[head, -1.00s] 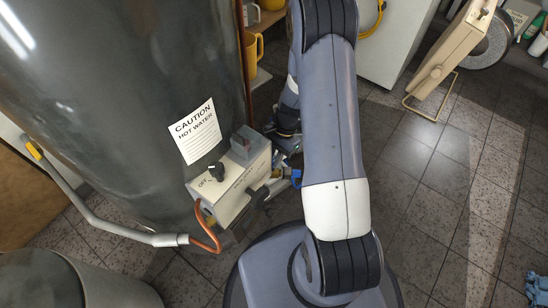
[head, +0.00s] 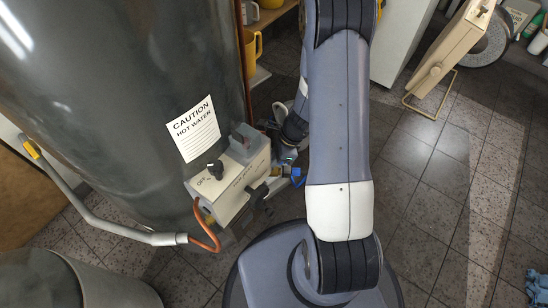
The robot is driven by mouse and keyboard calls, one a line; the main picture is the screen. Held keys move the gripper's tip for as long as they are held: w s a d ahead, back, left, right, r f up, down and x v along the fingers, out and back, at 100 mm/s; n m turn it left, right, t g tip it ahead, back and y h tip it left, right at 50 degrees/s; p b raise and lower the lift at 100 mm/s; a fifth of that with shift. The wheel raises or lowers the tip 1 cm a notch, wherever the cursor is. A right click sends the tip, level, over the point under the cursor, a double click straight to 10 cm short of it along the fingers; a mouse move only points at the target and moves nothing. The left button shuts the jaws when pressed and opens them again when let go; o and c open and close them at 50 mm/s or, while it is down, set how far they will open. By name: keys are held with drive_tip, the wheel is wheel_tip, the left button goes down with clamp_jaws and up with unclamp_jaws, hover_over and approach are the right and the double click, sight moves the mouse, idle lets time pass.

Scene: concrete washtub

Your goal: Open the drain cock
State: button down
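The tall dark grey water tank (head: 110,90) fills the left of the head view. A grey control box (head: 232,180) with a black knob marked OFF sits low on its side. A small blue part (head: 298,178), which looks like the drain cock's handle, shows just right of the box; the cock's body is hidden. My gripper (head: 272,187) is low beside the box, near the blue part. Dark finger parts show at the box's right edge, but most of the gripper is hidden. I cannot tell whether it touches the blue part or is open.
A grey hose (head: 110,228) and an orange cable (head: 207,238) run to the box's lower left. A large grey tub (head: 100,285) stands at bottom left.

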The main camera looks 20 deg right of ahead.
drive_tip(key=shift+m, duration=0.5)
drive_tip(key=c, duration=1.4)
unclamp_jaws()
drive_tip(key=p+v, duration=0.4)
drive_tip(key=v, duration=0.6)
drive_tip(key=shift+s+r, duration=0.25)
drive_tip(key=shift+r, duration=0.1)
drive_tip(key=shift+d, duration=0.15)
drive_tip(key=b+x, duration=0.2)
drive_tip(key=x, duration=0.3)
drive_tip(key=b+x, duration=0.2)
drive_tip(key=x, duration=0.4)
drive_tip(key=shift+w, duration=0.2)
drive_tip(key=shift+r, duration=0.1)
drive_tip(key=shift+n, duration=0.3)
